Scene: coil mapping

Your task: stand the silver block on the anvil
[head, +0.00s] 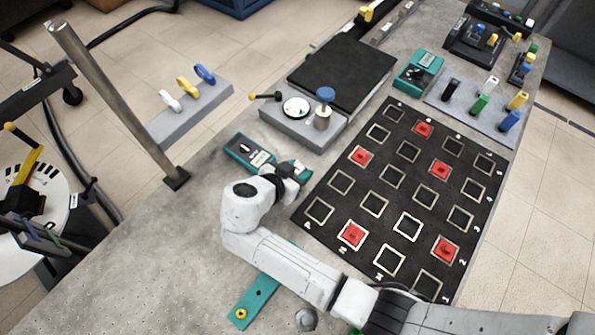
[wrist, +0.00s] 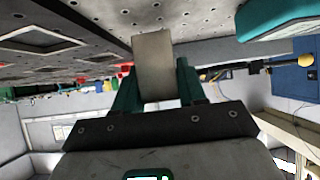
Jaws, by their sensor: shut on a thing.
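In the wrist view, my gripper (wrist: 156,82) is shut on the silver block (wrist: 153,48), a plain pale rectangular piece sticking out beyond the teal fingers. In the head view, my gripper (head: 302,171) is low over the bench, left of the black grid board; the block cannot be made out there. A grey gauge unit (head: 334,134) stands behind my gripper, with a white dial (head: 297,107) and a blue-capped metal post (head: 324,112). I cannot tell for sure which part is the anvil.
A teal meter (head: 249,152) lies just left of my gripper. The black grid board (head: 397,178) with several red squares fills the bench to the right. A grey rack (head: 192,115) with coloured loops is at the far left. A teal strip (head: 254,300) lies in front.

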